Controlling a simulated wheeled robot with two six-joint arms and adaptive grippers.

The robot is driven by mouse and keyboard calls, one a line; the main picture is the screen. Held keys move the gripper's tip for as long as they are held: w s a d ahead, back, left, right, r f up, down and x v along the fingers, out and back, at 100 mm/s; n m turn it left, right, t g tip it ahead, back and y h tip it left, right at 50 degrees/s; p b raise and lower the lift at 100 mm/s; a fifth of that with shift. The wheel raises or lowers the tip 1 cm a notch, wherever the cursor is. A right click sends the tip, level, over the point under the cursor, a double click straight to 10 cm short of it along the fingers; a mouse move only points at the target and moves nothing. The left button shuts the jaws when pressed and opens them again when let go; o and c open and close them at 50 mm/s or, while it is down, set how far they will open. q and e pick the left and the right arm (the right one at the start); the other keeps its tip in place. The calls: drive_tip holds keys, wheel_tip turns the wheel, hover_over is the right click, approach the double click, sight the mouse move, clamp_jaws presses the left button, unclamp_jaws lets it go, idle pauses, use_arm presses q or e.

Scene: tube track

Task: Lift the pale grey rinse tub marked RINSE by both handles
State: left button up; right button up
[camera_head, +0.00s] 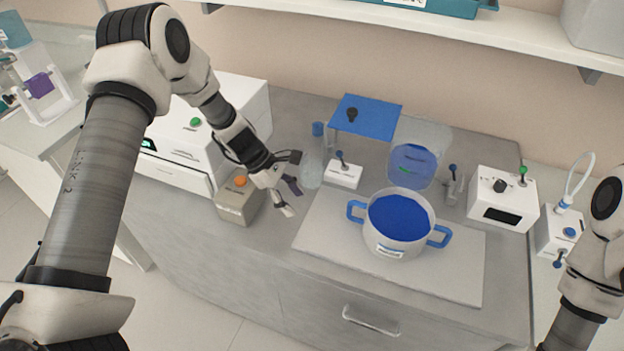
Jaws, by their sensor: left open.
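The pale grey rinse tub (412,247) stands upright on a white board, with blue inside and a small label on its front that is too small to read. It has a blue left handle (355,211) and a blue right handle (440,237). My left gripper (290,199) is open and empty, to the left of the tub near the board's left edge, apart from the left handle. My right arm shows at the right edge, but its gripper is out of view.
A beige box with an orange knob (238,207) stands close left of my left gripper. A clear bottle (312,168) and a small white switch box (344,174) are behind it. A white device (502,197) stands right of the tub. The board (330,238) is otherwise bare.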

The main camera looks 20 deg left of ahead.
sight(349, 200)
use_arm(q)
drive_tip(key=w+d+r+m+h, duration=0.2)
drive_tip(key=d+r+m+h, duration=0.1)
drive_tip(key=d+r+h, duration=0.3)
drive_tip(key=shift+t+h, duration=0.3)
drive_tip(key=shift+h, duration=0.1)
drive_tip(key=x, duration=1)
drive_tip(key=shift+d+f, duration=0.1)
drive_tip(key=shift+d, duration=0.1)
drive_tip(key=shift+c, duration=0.3)
use_arm(e)
drive_tip(key=shift+a, duration=0.1)
use_arm(q)
clamp_jaws()
use_arm(e)
drive_tip(key=shift+o, duration=0.3)
